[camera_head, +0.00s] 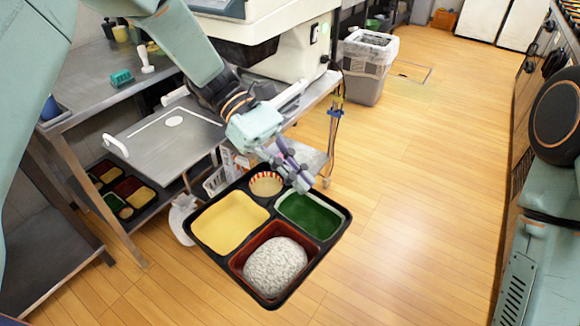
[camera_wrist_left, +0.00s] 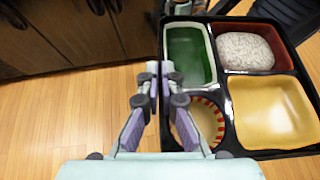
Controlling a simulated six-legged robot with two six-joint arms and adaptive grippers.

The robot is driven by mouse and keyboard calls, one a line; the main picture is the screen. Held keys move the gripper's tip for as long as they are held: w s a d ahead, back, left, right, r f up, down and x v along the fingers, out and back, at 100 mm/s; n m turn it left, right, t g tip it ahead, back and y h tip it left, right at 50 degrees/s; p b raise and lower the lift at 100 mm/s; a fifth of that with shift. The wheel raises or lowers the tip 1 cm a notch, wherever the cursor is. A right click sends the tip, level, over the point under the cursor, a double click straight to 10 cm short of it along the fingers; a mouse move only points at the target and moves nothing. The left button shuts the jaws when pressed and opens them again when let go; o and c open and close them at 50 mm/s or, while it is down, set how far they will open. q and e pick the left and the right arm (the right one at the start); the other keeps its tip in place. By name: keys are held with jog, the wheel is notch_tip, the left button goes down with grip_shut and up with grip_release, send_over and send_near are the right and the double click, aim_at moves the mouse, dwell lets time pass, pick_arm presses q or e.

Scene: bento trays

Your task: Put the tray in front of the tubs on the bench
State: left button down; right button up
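The black tray (camera_head: 335,233) is in the air above the floor, slightly tilted. It holds a yellow dish (camera_head: 230,222), a green dish (camera_head: 309,215), a red dish with a speckled white mound (camera_head: 275,265) and a small striped cup (camera_head: 266,184). My left gripper (camera_head: 300,180) is at its rim between the cup and the green dish. In the left wrist view the fingers (camera_wrist_left: 159,75) are closed together at the tray's rim (camera_wrist_left: 225,108). Small tubs (camera_head: 120,34) stand on the metal bench (camera_head: 75,75) at upper left. My right gripper is out of view.
A white machine (camera_head: 300,50) stands on the bench beside a metal plate (camera_head: 165,135) with a white handle. Other filled trays (camera_head: 122,190) lie on the lower shelf. A grey bin (camera_head: 368,65) stands behind. The wooden floor (camera_head: 430,170) at right is clear.

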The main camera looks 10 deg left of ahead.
aim_at(232, 199)
pick_arm(q)
jog(key=shift+w+d+f+m+g+y, duration=0.25)
jog(key=shift+f+m+g+y, duration=0.3)
jog(key=shift+m, duration=0.1)
jog(key=shift+w+d+f+m+g+y, duration=0.3)
jog(key=shift+f+m+g+y, duration=0.2)
jog(key=shift+m+g, duration=0.15)
jog(key=shift+w+d+f+m+g+y, duration=0.25)
jog(key=shift+f+m+g+y, duration=0.25)
jog(key=shift+m, duration=0.2)
jog(key=w+f+n+t+h, duration=0.2)
jog(key=w+f+n+h, duration=0.15)
jog(key=f, duration=0.25)
jog(key=w+a+f+n+t+h, duration=0.1)
jog(key=w+a+f+n+t, duration=0.15)
jog(key=a+n+t, duration=0.55)
jog(key=s+a+n+t, duration=0.3)
jog(key=s+a+t, duration=0.1)
jog(key=s+a, duration=0.2)
jog(key=s+r+t, duration=0.1)
jog(key=r, duration=0.1)
jog(key=s+r+n+y, duration=0.1)
jog(key=r, duration=0.1)
jog(key=s+d+r+n+t, duration=0.1)
jog(key=shift+s+d+r+n+t+y, duration=0.1)
jog(key=shift+s+r+n+t+y, duration=0.2)
jog(key=shift+s+r+y, duration=0.1)
jog(key=shift+w+r, duration=0.35)
jog(key=shift+w, duration=0.05)
